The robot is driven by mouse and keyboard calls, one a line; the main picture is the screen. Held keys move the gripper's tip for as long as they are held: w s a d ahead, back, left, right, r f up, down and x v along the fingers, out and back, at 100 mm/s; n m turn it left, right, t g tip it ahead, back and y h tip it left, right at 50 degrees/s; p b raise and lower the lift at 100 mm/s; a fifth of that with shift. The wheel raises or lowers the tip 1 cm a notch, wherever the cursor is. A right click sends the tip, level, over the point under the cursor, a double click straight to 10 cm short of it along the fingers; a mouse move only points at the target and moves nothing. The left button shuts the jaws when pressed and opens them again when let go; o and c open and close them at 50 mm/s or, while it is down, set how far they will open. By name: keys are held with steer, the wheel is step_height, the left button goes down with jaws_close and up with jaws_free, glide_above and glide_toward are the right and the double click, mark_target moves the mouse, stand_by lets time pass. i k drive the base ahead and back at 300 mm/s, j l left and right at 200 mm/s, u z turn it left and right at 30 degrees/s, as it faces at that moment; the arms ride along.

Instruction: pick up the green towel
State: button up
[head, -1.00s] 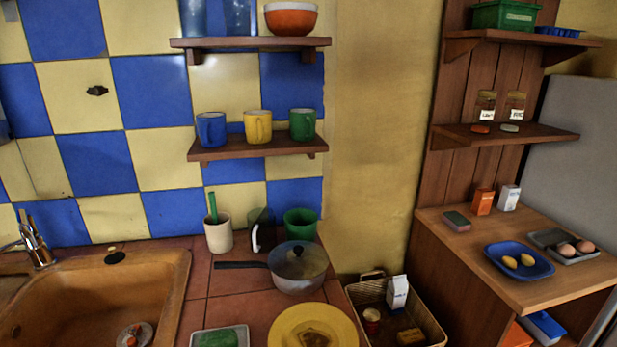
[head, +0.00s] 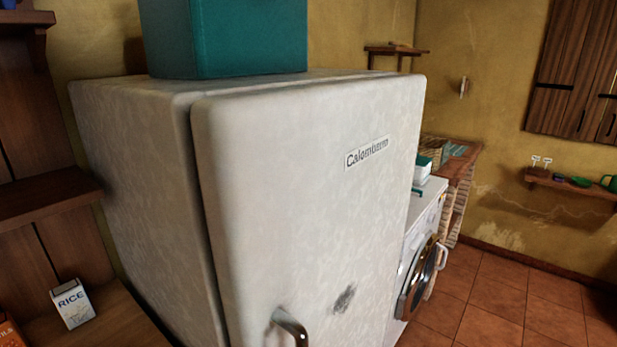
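I cannot make out a green towel for certain in the head view. A small white and teal item (head: 423,167) sits on top of the white washing machine (head: 421,240), too small to identify. Beyond the washing machine, a counter (head: 462,152) has a mixed greenish and brown top that I cannot make out clearly. My gripper is not in view.
A large white fridge (head: 290,190) fills the middle and blocks the view behind it; a teal box (head: 240,38) stands on it. A rice box (head: 72,304) stands on a wooden surface at lower left. Open tiled floor (head: 530,310) lies at right.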

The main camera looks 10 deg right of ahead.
mark_target(446, 147)
steer(key=i+l, duration=0.35)
steer(key=l, duration=0.2)
steer(key=i+l+z, duration=0.1)
steer(key=i+l, duration=0.25)
steer(key=l, duration=0.15)
steer(key=i+l, duration=0.35)
steer(key=l, duration=0.2)
steer(key=i+l, duration=0.35)
steer(key=l, duration=0.15)
steer(key=z, duration=0.05)
